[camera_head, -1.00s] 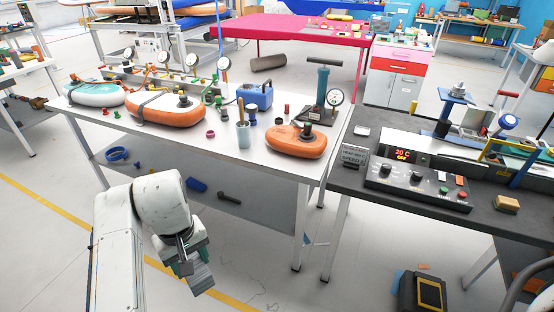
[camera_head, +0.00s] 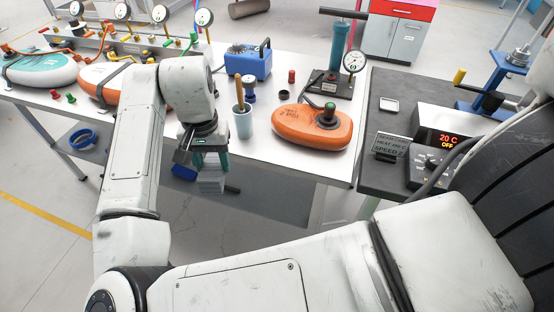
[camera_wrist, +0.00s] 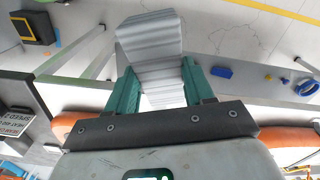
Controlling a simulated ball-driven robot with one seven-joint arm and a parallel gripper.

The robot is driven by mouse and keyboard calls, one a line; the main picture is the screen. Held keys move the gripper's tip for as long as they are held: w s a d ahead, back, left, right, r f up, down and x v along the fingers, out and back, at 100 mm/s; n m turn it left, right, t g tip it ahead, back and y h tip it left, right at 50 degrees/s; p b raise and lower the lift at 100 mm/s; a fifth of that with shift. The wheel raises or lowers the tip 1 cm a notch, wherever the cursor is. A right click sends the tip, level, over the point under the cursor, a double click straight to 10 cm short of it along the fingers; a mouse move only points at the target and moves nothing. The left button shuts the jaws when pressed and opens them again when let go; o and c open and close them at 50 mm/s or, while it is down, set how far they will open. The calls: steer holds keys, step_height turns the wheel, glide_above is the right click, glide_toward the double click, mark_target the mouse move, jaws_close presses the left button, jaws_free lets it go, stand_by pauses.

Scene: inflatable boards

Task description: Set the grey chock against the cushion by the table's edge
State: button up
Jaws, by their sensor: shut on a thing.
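My gripper (camera_head: 210,158) has teal fingers and is shut on the grey chock (camera_head: 211,183), a ribbed wedge-like block. In the wrist view the chock (camera_wrist: 150,40) sticks out beyond the teal fingers (camera_wrist: 160,85). In the head view the gripper and chock overlap the front edge of the white table (camera_head: 268,160). The orange cushion (camera_head: 290,125) lies near the table's front right edge, with a black and green valve fitting on top. It is to the right of my gripper, and the chock is apart from it.
A grey cup (camera_head: 242,123) holding tools stands between my gripper and the cushion. A hand pump (camera_head: 335,70) with a gauge and a blue box (camera_head: 248,62) stand behind. A dark bench (camera_head: 385,178) with a heater panel is at right. Other inflated boards lie at left.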

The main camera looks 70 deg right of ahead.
steer(key=s+d+r+m+b, duration=0.1)
steer(key=s+d+m+b, duration=0.1)
steer(key=s+d+m, duration=0.4)
steer(key=s+d+m+b, duration=0.2)
steer(key=s+m, duration=0.6)
steer(key=s, duration=0.3)
steer(key=s+d+r+m+b, duration=0.1)
steer(key=s+d+m+b, duration=0.1)
steer(key=s+d+m, duration=0.4)
steer(key=shift+m, duration=0.8)
steer(key=w+d+f, duration=0.2)
steer(key=f, duration=0.1)
steer(key=w+d+f, duration=0.2)
steer(key=w, duration=0.1)
steer(key=w+d+f, duration=0.2)
steer(key=f, duration=0.1)
steer(key=shift+w+d+f, duration=0.2)
steer(key=shift+f, duration=0.1)
steer(key=shift+w+d+f, duration=0.15)
steer(key=shift+w+f, duration=0.05)
steer(key=shift+f, duration=0.1)
steer(key=shift+w+d+f, duration=0.1)
steer(key=shift+w+f, duration=0.05)
steer(key=shift+f, duration=1.55)
steer(key=shift+f, duration=0.1)
steer(key=o, duration=0.9)
steer(key=shift+c, duration=0.2)
